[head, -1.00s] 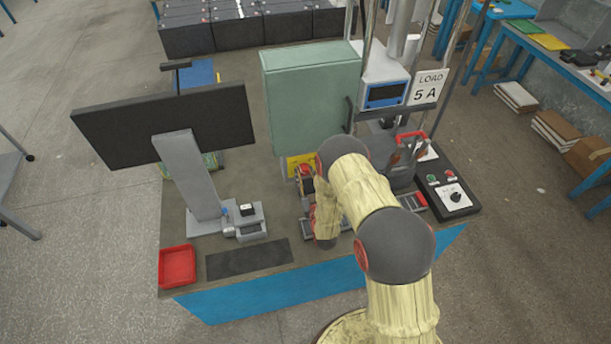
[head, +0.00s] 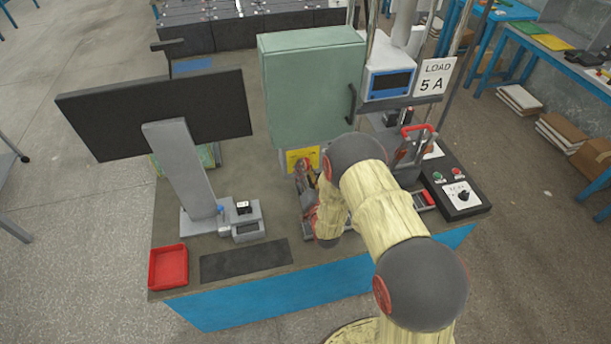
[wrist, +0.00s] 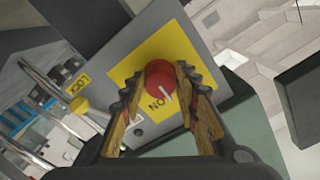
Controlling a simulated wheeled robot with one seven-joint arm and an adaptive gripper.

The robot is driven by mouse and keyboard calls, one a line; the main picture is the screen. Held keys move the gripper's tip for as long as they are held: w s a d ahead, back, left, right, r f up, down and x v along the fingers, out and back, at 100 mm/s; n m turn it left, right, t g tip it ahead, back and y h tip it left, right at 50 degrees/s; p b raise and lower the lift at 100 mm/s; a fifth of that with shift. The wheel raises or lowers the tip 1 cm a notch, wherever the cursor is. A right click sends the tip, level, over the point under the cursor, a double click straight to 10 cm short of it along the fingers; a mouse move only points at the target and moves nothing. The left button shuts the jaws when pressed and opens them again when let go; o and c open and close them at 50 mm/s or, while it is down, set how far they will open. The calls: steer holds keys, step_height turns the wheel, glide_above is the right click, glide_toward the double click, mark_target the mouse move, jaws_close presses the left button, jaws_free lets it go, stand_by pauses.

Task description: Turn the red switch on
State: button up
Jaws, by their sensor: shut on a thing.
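The red switch (wrist: 158,72) is a round knob with a white pointer line on a yellow plate (wrist: 150,50) in the wrist view. The word ON shows upside down beside it, and the pointer slants toward the picture's lower right. My gripper (wrist: 160,82) has its toothed fingers on either side of the knob, shut on it. My arm and gripper hide the knob there.
In the head view a monitor (head: 155,115) stands left and a black control box (head: 458,190) right. A red tray (head: 168,267) is at the front left.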

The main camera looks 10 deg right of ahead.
steer(key=shift+r+m+b, duration=0.1)
steer(key=shift+m+b, duration=3.1)
steer(key=shift+m, duration=1.1)
steer(key=o, duration=1.1)
steer(key=shift+o, duration=0.2)
steer(key=shift+s, duration=0.1)
steer(key=s, duration=1.1)
steer(key=shift+s, duration=0.4)
